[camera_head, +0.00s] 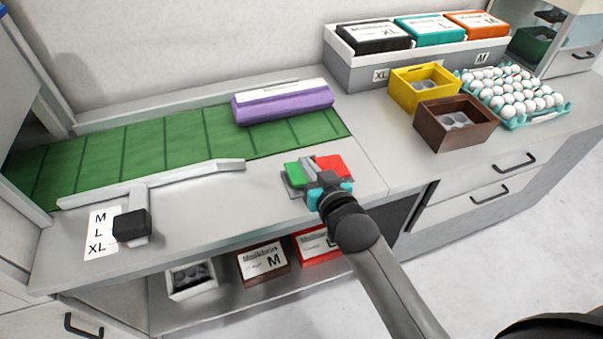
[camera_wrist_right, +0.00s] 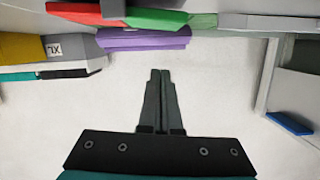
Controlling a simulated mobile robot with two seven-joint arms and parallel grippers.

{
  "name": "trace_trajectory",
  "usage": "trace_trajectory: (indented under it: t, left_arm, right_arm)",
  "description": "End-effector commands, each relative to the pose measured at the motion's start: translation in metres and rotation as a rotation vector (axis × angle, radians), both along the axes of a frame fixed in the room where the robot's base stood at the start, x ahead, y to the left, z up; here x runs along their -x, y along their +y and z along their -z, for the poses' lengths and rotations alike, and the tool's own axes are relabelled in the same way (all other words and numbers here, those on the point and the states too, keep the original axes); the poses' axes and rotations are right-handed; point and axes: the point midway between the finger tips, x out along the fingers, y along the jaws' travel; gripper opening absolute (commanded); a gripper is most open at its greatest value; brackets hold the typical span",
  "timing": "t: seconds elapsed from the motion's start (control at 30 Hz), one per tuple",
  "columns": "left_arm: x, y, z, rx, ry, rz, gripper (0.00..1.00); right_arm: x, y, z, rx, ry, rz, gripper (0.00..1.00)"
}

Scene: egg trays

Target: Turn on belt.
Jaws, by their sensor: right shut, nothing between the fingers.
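The green conveyor belt (camera_head: 150,148) runs along the back left of the counter. A switch box with a green button (camera_head: 293,172) and a red button (camera_head: 334,166) sits on the counter right of the belt's front rail. My right gripper (camera_head: 314,185) is at the near side of this box, shut and empty, and hides part of it. In the wrist view its fingers (camera_wrist_right: 160,75) are together, with the green button (camera_wrist_right: 157,19) and red button (camera_wrist_right: 75,12) beyond the tips. Contact with the green button cannot be told. My left gripper is not in view.
A purple carton (camera_head: 283,103) lies on the belt. A black block (camera_head: 132,225) stands by the M/L/XL label (camera_head: 99,233). Yellow (camera_head: 405,97) and brown (camera_head: 436,121) boxes and an egg tray (camera_head: 511,122) stand right.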

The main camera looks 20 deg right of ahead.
Motion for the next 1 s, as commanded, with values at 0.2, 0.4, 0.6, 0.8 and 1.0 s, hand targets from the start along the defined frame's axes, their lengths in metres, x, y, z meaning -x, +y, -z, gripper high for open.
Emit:
trace_trajectory:
  t: [0.2, 0.4, 0.6, 0.8, 1.0]
  left_arm:
    - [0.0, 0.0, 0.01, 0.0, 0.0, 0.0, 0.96]
    - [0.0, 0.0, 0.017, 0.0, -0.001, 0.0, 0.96]
    - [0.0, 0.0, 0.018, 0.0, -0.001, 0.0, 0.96]
    - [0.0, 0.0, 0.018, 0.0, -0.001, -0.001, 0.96]
    - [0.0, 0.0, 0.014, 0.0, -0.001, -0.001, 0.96]
  right_arm:
    - [-0.023, 0.003, 0.019, -0.003, 0.004, 0.0, 0.0]
    - [-0.022, 0.006, 0.041, -0.002, 0.001, -0.001, 0.0]
    - [-0.022, 0.007, 0.046, -0.001, 0.0, -0.001, 0.0]
    - [-0.022, 0.007, 0.045, -0.001, 0.0, -0.001, 0.0]
    - [-0.022, 0.009, 0.047, 0.052, -0.002, 0.001, 0.0]
